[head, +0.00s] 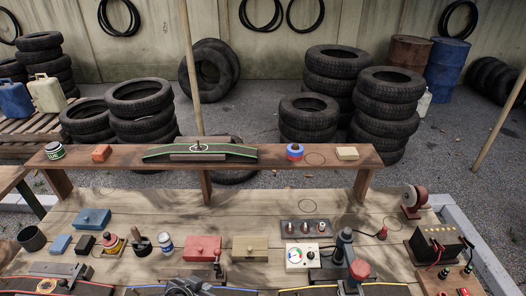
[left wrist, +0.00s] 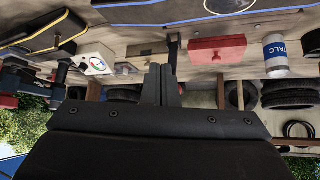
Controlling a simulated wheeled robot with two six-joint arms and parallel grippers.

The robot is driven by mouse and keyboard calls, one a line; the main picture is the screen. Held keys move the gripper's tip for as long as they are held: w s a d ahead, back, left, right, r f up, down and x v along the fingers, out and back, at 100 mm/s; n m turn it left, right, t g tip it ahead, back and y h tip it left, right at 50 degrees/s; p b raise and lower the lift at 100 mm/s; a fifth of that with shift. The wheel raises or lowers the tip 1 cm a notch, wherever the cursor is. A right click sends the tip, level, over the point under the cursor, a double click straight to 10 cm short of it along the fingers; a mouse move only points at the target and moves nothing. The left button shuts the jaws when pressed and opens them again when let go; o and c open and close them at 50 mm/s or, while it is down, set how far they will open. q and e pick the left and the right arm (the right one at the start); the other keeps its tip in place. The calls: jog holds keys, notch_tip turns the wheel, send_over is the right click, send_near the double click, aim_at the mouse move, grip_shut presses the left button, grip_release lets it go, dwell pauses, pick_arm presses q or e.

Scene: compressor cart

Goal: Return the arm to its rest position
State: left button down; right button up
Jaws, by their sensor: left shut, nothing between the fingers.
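My left gripper (head: 186,287) shows only in part at the bottom edge of the head view, low over the near side of the workbench. In the left wrist view its two fingers (left wrist: 160,84) are together with nothing between them. That view is upside down, with a red box (left wrist: 216,49) and a beige box (left wrist: 147,52) beyond the fingertips, apart from them. The red box (head: 202,248) and beige box (head: 250,247) also stand on the bench in the head view. My right gripper is not in view.
The wooden bench (head: 150,205) holds a blue box (head: 92,219), small bottles, a white gauge box (head: 299,258) and a black battery box (head: 436,249). A raised shelf (head: 120,160) crosses behind, carrying a green-edged strip (head: 160,153). Stacked tyres (head: 142,108) stand beyond.

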pick_arm(q)
jog(key=s+a+r+n+g+y, duration=0.2)
jog(key=s+a+n+y, duration=0.1)
jog(key=s+a, duration=0.55)
jog(key=s+a+r+n+g+y, duration=0.25)
jog(key=s+a, duration=0.35)
jog(key=s, duration=0.5)
notch_tip(320, 180, down, 31)
jog(key=s+a+b, duration=0.2)
jog(key=b, duration=0.3)
jog(key=s+f+g+b, duration=0.1)
jog(key=s+f+b, duration=0.1)
jog(key=s+f, duration=0.5)
jog(key=s+d+f+g+h+b, duration=0.1)
jog(key=s+f+b, duration=0.1)
jog(key=s+f, duration=0.5)
notch_tip(320, 180, down, 5)
jog(key=shift+d+r, duration=0.15)
jog(key=shift+d, duration=0.1)
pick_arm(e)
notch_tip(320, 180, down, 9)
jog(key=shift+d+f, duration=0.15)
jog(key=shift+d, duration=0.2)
